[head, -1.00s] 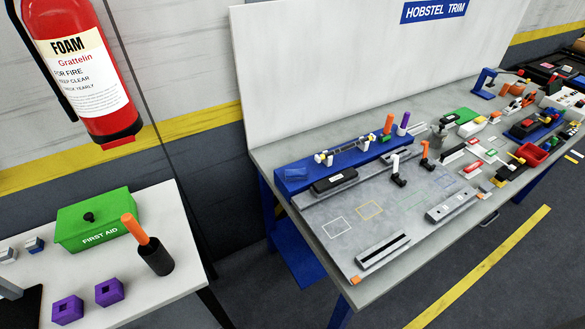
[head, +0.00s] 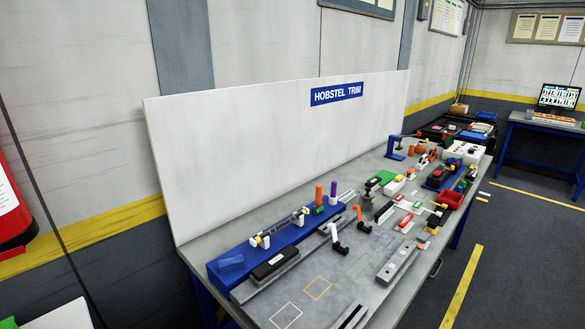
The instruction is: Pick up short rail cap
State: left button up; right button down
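I cannot tell for certain which part is the short rail cap. A black bar with a pale label (head: 273,264) lies on a grey rail at the near left of the workbench (head: 194,252). A grey part with a black slot (head: 352,316) is cut off by the bottom edge. Neither of my grippers shows in the head view.
A blue rack (head: 230,264) runs along the back panel. Black clamps with orange (head: 359,217) and white (head: 335,236) handles stand mid-bench. The floor right of the bench is clear.

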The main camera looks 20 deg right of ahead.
aim_at(374, 182)
jog(key=z, duration=1.4)
